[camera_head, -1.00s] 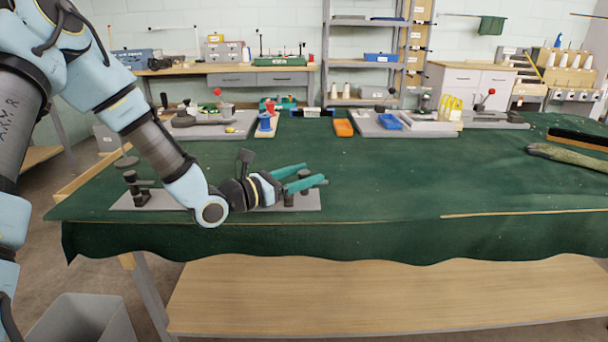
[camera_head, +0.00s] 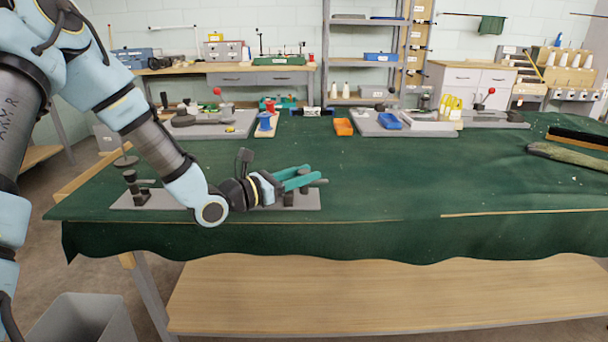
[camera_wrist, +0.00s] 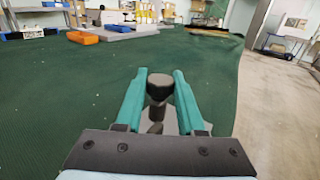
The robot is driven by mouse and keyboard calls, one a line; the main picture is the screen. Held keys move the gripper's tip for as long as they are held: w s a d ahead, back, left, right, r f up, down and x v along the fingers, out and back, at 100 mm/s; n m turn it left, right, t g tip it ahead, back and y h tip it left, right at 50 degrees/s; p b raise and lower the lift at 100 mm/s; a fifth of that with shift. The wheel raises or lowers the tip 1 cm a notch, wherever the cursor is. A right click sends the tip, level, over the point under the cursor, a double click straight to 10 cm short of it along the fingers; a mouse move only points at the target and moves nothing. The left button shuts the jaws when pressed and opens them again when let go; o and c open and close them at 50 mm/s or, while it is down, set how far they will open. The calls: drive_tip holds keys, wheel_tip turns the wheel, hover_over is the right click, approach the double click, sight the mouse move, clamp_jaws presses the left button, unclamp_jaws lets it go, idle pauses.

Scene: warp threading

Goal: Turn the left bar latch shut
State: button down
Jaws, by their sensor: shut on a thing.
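My gripper (camera_head: 308,176) reaches over the right end of a grey plate (camera_head: 225,201) near the front edge of the green table. Its teal fingers point to the right. In the wrist view a dark round-topped knob (camera_wrist: 159,86) stands between the fingers, and my gripper (camera_wrist: 160,74) is shut on it. Dark posts (camera_head: 288,198) show below the fingers, and a short grey end (camera_head: 320,181) sticks out past them. The fingers hide most of this part, so I cannot tell the latch's angle. Another dark upright fitting (camera_head: 136,188) stands at the plate's left end.
The middle of the green cloth (camera_head: 420,180) is clear.

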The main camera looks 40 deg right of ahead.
drive_tip(key=shift+m+g, duration=0.3)
drive_tip(key=shift+g, duration=0.2)
drive_tip(key=m+g+y+p, duration=0.1)
drive_tip(key=g, duration=0.1)
drive_tip(key=m+g+p, duration=0.1)
drive_tip(key=m+g, duration=0.1)
drive_tip(key=g, duration=0.1)
drive_tip(key=shift+w+y, duration=0.15)
drive_tip(key=shift+y, duration=0.25)
drive_tip(key=m+g+y, duration=0.3)
drive_tip(key=m+g, duration=0.1)
drive_tip(key=g, duration=0.1)
drive_tip(key=m+g+y, duration=0.2)
drive_tip(key=y, duration=0.1)
drive_tip(key=m+g+y+b, duration=0.1)
drive_tip(key=m+g+y, duration=0.1)
drive_tip(key=m+y, duration=0.1)
drive_tip(key=shift+d+f+y+b, duration=0.1)
drive_tip(key=shift+f+y+b, duration=0.15)
drive_tip(key=shift+y, duration=0.45)
drive_tip(key=shift+r+m+g+y+b, duration=0.1)
drive_tip(key=shift+m+g+y+b, duration=0.3)
drive_tip(key=shift+m+y, duration=0.65)
drive_tip(key=shift+r+m+g+y+b, duration=0.1)
drive_tip(key=shift+m+g+y+b, duration=0.1)
drive_tip(key=shift+m+y+b, duration=0.85)
drive_tip(key=shift+r+y+p, duration=0.1)
drive_tip(key=shift+y+p, duration=0.3)
drive_tip(key=shift+y, duration=0.2)
